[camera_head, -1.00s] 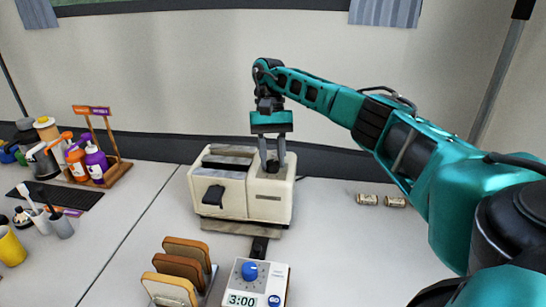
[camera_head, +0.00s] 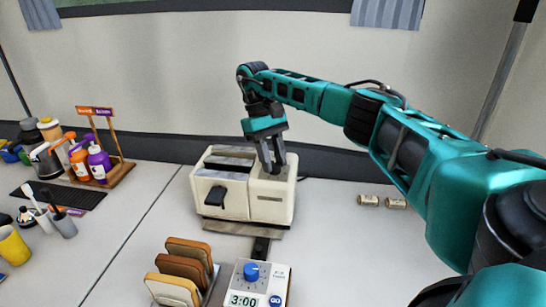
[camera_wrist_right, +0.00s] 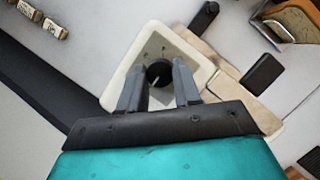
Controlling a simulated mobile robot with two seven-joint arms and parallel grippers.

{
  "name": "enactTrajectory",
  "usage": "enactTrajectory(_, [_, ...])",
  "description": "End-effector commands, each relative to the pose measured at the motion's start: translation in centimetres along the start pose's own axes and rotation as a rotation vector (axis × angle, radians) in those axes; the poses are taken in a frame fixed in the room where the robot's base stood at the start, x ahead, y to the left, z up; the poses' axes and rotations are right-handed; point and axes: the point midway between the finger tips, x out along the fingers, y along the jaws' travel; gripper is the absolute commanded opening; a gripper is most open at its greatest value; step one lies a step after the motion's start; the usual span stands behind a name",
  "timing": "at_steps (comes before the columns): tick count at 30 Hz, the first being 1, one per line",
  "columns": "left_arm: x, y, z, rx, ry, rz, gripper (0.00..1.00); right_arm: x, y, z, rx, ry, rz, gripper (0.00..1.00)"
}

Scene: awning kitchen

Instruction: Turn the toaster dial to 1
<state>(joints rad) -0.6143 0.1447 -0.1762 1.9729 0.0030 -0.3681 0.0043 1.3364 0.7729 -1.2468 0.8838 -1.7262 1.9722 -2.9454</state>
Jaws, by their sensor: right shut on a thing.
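The cream toaster (camera_head: 222,203) stands on the table in the head view, with a dark lever on its front and its slots on top. My right gripper (camera_head: 272,170) points down onto the right part of its top. In the right wrist view the black dial (camera_wrist_right: 158,74) with a pale pointer line sits on a grey plate. The right gripper's fingers (camera_wrist_right: 160,80) are on either side of the dial, shut on it. The dial's markings are too small to read. In the head view the fingers hide the dial. My left gripper is not in view.
A white timer (camera_head: 258,283) with a blue knob, reading 3:00, stands in front of the toaster. Several bread slices (camera_head: 184,268) stand in a rack beside it. Bottles and cups stand at the left.

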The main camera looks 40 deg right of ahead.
Motion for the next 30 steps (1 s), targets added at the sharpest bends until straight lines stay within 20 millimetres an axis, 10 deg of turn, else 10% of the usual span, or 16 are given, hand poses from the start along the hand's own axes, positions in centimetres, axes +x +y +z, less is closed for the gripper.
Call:
enactTrajectory(10, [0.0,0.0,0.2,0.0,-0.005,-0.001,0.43,-0.1,0.0,0.0,-0.003,0.004,0.001,0.02])
enactTrajectory(11, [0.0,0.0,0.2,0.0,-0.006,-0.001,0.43,-0.1,0.0,0.0,-0.003,0.004,0.001,0.35])
enactTrajectory(18, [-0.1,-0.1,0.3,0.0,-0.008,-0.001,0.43,-0.1,0.0,0.0,-0.003,0.002,0.001,0.57])
enactTrajectory(30, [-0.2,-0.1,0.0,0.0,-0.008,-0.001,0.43,-1.5,0.0,0.5,-0.003,0.003,0.0,0.57])
